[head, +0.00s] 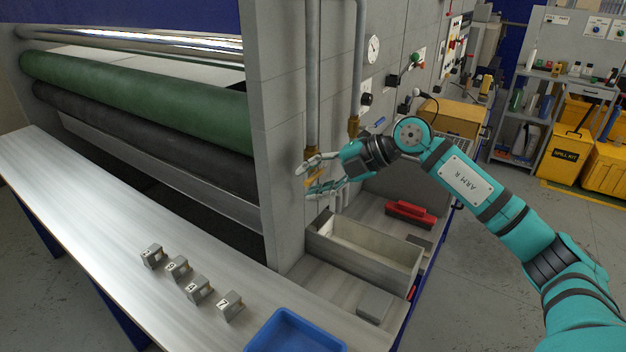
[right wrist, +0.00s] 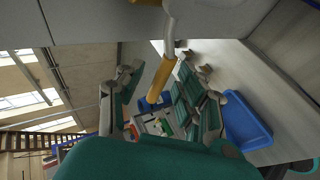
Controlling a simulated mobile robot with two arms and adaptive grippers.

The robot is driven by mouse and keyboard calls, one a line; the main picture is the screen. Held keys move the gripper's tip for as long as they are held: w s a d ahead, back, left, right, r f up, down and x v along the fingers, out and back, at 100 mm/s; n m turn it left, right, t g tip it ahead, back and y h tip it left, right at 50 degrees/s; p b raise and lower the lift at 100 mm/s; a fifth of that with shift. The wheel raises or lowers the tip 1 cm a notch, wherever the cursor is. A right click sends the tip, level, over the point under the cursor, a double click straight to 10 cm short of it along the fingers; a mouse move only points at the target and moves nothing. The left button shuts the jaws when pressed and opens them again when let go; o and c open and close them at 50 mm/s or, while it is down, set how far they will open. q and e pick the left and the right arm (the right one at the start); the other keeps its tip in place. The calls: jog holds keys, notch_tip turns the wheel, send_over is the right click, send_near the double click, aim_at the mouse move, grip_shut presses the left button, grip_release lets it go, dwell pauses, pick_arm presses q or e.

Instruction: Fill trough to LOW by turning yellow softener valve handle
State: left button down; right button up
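The yellow valve handle (head: 310,181) is at the lower end of a grey vertical pipe beside the machine's end wall. In the right wrist view the handle (right wrist: 160,78) is a yellow bar between my two fingers. My right gripper (head: 317,175) is open around it, with a visible gap on the left side; I cannot tell whether the right finger touches it. The grey rectangular trough (head: 398,264) stands below and to the right of the gripper. Its inside looks pale, and I cannot make out a liquid level or LOW mark. My left gripper is not in view.
A second pipe with a brass fitting (head: 353,124) hangs to the right of the valve. A red tool (head: 410,213) lies behind the trough. A blue tray (head: 295,332) and several numbered grey blocks (head: 197,289) stand on the front bench. Green and black rollers fill the left.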

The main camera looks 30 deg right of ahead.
jog(key=v, duration=1.2)
jog(key=shift+d, duration=0.1)
